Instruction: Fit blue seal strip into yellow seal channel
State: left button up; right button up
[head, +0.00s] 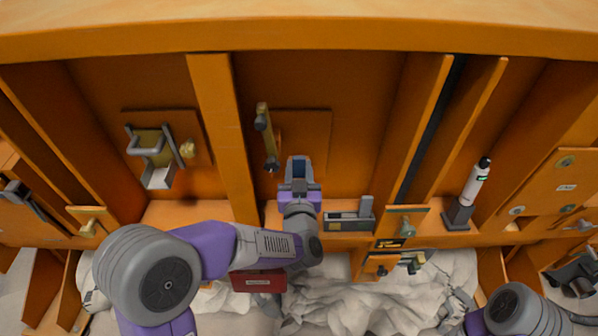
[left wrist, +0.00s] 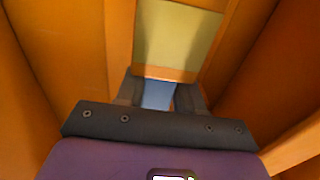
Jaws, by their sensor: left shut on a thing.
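My left gripper (head: 299,163) is in front of the orange back wall, near the middle of the head view. In the left wrist view its dark fingers (left wrist: 160,92) are shut on a small blue piece, which I take for the blue seal strip (left wrist: 158,96). Only a short part of the strip shows between the fingers. Just beyond it is a pale yellow panel with an orange lower edge (left wrist: 178,38); I cannot tell whether this is the yellow seal channel. Whether the strip touches it is unclear. My right gripper is not in view; only part of that arm shows at lower right.
A brass lever (head: 266,135) is mounted left of the gripper. Orange upright ribs (head: 215,120) divide the wall. A grey block fixture (head: 350,220) and a white cylinder (head: 475,182) stand on the ledge to the right. A red box (head: 259,281) lies below my left forearm.

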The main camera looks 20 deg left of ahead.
pick_arm(q)
jog(key=shift+f, duration=0.3)
jog(key=o, duration=1.2)
jog(key=shift+d+f, duration=0.1)
jog(key=shift+a, duration=0.2)
jog(key=shift+c, duration=0.5)
jog(key=o, duration=0.5)
jog(key=shift+c, duration=0.2)
jog(key=shift+r, duration=0.25)
